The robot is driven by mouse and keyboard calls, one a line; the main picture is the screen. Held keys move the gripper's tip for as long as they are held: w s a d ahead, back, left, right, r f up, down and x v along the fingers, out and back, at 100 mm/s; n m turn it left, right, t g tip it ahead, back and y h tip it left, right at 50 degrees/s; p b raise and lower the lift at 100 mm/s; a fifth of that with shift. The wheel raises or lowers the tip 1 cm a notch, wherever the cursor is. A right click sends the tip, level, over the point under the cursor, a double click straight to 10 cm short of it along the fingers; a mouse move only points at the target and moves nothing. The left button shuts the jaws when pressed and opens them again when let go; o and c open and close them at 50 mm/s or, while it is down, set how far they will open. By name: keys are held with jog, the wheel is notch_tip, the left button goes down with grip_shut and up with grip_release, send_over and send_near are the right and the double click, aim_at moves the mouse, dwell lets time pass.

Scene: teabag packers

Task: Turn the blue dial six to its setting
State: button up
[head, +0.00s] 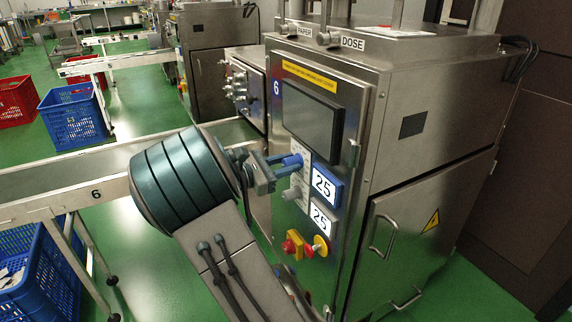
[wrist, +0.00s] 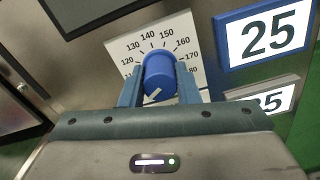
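The blue dial (wrist: 158,72) sits on the front of the steel machine marked 6. A white scale plate (wrist: 118,46) is behind it, with readable numbers from about 120 to 180. A short white pointer mark shows on the dial's near face; I cannot tell which number it points to. My gripper (wrist: 159,88) has one finger on each side of the dial, and both appear to touch it. In the head view my gripper (head: 279,166) reaches the blue dial (head: 292,160) from the left, and its fingers partly hide it.
A blue-framed sign reading 25 (head: 326,186) is right of the dial, with a grey-framed 25 (head: 320,217) below. A grey knob (head: 291,194) sits under the dial. A red button (head: 289,246) and a yellow-red switch (head: 320,246) are lower. A dark screen (head: 312,115) is above.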

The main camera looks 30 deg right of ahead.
jog(key=shift+m, duration=2.9)
jog(key=o, duration=1)
jog(key=a+p, duration=0.1)
jog(key=a, duration=0.3)
jog(key=a+p, duration=0.2)
jog(key=a, duration=0.3)
jog(key=a+p, duration=0.1)
jog(key=a, duration=0.4)
jog(key=shift+s, duration=0.25)
jog(key=shift+d, duration=0.1)
